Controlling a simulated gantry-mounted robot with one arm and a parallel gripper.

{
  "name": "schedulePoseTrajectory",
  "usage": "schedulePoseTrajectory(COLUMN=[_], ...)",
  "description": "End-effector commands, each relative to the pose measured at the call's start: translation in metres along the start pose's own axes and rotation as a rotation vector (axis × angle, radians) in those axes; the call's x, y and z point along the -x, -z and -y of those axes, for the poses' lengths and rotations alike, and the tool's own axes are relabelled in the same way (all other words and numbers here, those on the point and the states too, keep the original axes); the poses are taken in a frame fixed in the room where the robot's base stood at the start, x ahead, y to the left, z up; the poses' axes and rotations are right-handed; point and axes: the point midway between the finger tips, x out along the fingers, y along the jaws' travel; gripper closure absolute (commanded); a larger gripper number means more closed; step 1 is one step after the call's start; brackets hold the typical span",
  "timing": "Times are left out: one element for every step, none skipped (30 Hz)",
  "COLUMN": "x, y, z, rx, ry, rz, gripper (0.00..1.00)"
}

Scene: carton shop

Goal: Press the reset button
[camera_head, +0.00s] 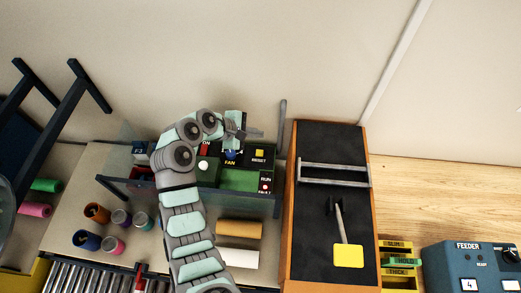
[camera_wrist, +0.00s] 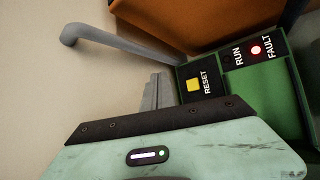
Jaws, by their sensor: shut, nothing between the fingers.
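The reset button is a yellow square on a black plate labelled RESET (camera_head: 259,153), on the green panel at the back of the bench. In the wrist view the yellow button (camera_wrist: 193,85) sits on the panel, to the right of my fingers. My gripper (camera_head: 240,133) is above the panel, to the left of the button in the head view. In the wrist view my gripper (camera_wrist: 157,90) is shut and empty, apart from the button. Whether the fingertips touch anything is not clear.
A blue FAN control (camera_head: 231,155) and a white knob (camera_head: 203,166) lie left of the button. A RUN/FAULT plate (camera_head: 265,183) has a red light lit in the wrist view (camera_wrist: 255,50). A grey bent handle (camera_wrist: 110,42) stands near the fingers. A dark-topped conveyor (camera_head: 318,225) is at right.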

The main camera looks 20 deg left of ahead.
Motion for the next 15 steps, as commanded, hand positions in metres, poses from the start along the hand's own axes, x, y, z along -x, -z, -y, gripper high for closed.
schedulePoseTrajectory(x=[-0.001, -0.001, -0.003, -0.004, -0.005, -0.007, -0.009, -0.010, -0.013, -0.015, -0.018, -0.021, -0.024, -0.027, -0.030], y=[0.000, 0.001, 0.002, 0.002, 0.003, 0.004, 0.006, 0.007, 0.009, 0.011, 0.012, 0.015, 0.017, 0.019, 0.022], z=[0.001, 0.001, 0.002, 0.002, 0.003, 0.005, 0.006, 0.007, 0.009, 0.011, 0.013, 0.015, 0.017, 0.019, 0.022], rx=[0.000, 0.000, 0.000, 0.000, 0.000, 0.000, 0.000, 0.000, 0.000, 0.000, 0.000, 0.000, 0.000, 0.000, -0.001], ry=[0.000, 0.000, 0.000, 0.000, 0.000, 0.000, 0.000, 0.000, 0.000, 0.000, 0.000, 0.000, 0.000, 0.000, 0.000], rz=[0.000, 0.000, 0.000, 0.000, 0.000, 0.000, 0.001, 0.001, 0.001, 0.001, 0.001, 0.001, 0.000, 0.000, -0.001], gripper=[1.00, 1.00, 1.00, 1.00, 1.00, 1.00, 1.00, 1.00, 1.00, 1.00, 1.00, 1.00, 1.00, 1.00, 1.00])
